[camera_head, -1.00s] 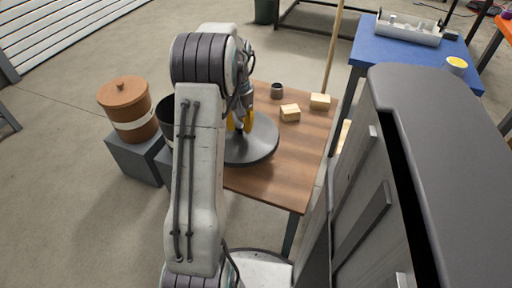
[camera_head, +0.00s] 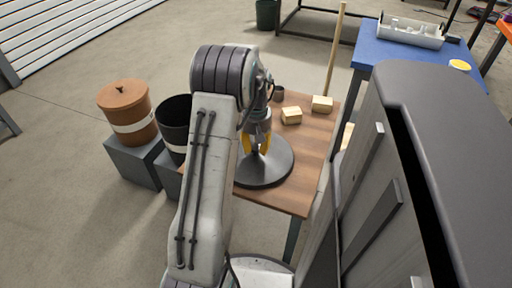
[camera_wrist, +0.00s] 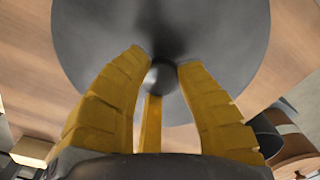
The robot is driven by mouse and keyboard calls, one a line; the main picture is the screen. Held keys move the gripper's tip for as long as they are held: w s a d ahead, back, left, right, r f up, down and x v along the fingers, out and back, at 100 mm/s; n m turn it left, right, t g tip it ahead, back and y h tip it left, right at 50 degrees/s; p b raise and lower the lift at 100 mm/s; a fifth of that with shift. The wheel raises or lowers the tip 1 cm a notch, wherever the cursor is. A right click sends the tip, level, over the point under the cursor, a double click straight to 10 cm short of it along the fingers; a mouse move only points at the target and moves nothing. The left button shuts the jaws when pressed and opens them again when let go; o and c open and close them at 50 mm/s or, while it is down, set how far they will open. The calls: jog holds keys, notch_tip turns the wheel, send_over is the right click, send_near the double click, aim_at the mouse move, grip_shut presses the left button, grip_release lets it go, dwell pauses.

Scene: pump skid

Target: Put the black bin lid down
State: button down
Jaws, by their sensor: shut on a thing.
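The black bin lid (camera_head: 278,170) is a dark round disc over the brown wooden table (camera_head: 304,192). In the wrist view the lid (camera_wrist: 225,45) fills the top middle, with its round knob (camera_wrist: 161,77) between my yellow fingers. My gripper (camera_head: 259,144) points down and is shut on the knob; it also shows in the wrist view (camera_wrist: 160,72). The lid looks level and low over the tabletop; I cannot tell whether it touches. The black bin (camera_head: 174,124) with a white band stands open left of the table, partly hidden by my arm.
A lidded orange-brown bin (camera_head: 127,111) stands on a grey block (camera_head: 131,161) at left. Two wooden blocks (camera_head: 291,116) (camera_head: 322,104) and a dark cup (camera_head: 278,94) sit at the table's back. A blue table (camera_head: 398,52) and grey cabinet (camera_head: 440,150) are at right.

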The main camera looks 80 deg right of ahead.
aim_at(256, 146)
jog(key=c, duration=1)
grip_release()
jog(key=shift+r, duration=0.1)
notch_tip(256, 146, up, 12)
jog(key=p, duration=0.3)
jog(key=shift+p, duration=0.3)
